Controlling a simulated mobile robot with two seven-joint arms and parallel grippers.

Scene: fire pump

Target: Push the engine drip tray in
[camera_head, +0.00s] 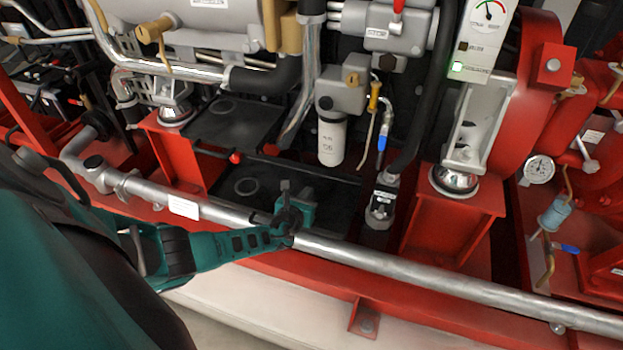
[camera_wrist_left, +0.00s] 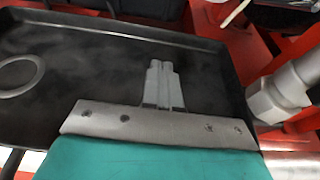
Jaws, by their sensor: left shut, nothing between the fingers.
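The engine drip tray (camera_head: 338,203) is a flat black tray low under the engine, behind the long silver pipe in the head view. Its dark floor, raised rim and a round ring mark also show in the left wrist view (camera_wrist_left: 95,70). My left gripper (camera_head: 285,187) reaches in from the left over the pipe, with its fingers over the tray. In the left wrist view its grey fingers (camera_wrist_left: 162,70) are shut together, with nothing between them. I cannot tell whether the fingertips touch the tray. My right gripper is not in view.
The silver pipe (camera_head: 400,268) runs along the red frame in front of the tray. A white filter (camera_head: 332,141) and a blue-handled valve (camera_head: 382,143) hang above it. A red pedestal (camera_head: 450,215) stands to the right. Another black plate (camera_head: 235,125) lies farther back.

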